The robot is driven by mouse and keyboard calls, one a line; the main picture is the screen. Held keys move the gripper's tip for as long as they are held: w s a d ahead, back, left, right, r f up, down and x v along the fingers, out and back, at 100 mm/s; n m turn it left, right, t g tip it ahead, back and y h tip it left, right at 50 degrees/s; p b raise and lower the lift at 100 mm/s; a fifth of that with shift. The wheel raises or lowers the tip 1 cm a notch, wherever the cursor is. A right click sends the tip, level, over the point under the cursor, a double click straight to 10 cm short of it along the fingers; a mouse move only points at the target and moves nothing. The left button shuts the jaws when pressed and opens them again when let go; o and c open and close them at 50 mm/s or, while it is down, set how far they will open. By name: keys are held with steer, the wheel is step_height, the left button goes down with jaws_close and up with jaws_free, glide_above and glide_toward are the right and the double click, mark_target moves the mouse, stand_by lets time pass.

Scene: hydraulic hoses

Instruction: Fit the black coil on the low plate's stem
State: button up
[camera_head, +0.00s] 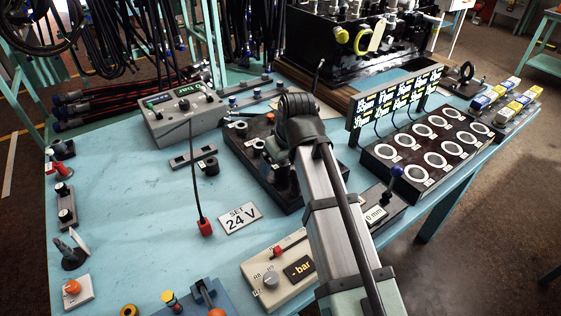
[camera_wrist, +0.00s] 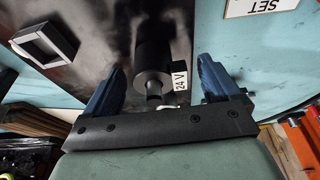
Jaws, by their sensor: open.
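In the wrist view my gripper (camera_wrist: 165,85) is open, with its two blue fingers apart. A black cylinder (camera_wrist: 153,60) with a narrower grey tip lies between the fingers in the picture, beside a white 24 V label (camera_wrist: 181,77). I cannot tell whether it touches them or whether it is the coil. A hollow square piece (camera_wrist: 45,45) is at the upper left, over a dark surface. In the head view a dark plate (camera_head: 238,138) carries several small fittings, partly behind my arm. A short black cylinder (camera_head: 210,167) stands left of it. My fingers are hidden there.
A SET 24 V card (camera_head: 239,218) lies on the blue table (camera_head: 130,210). A grey control box (camera_head: 183,112) is behind, a beige bar panel (camera_head: 280,270) in front. A dark board with white rings (camera_head: 425,143) is at right. The table's left middle is clear.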

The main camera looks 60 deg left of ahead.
steer(key=shift+r, duration=0.1)
steer(key=v, duration=1.3)
steer(key=shift+r, duration=0.3)
steer(key=shift+d, duration=0.2)
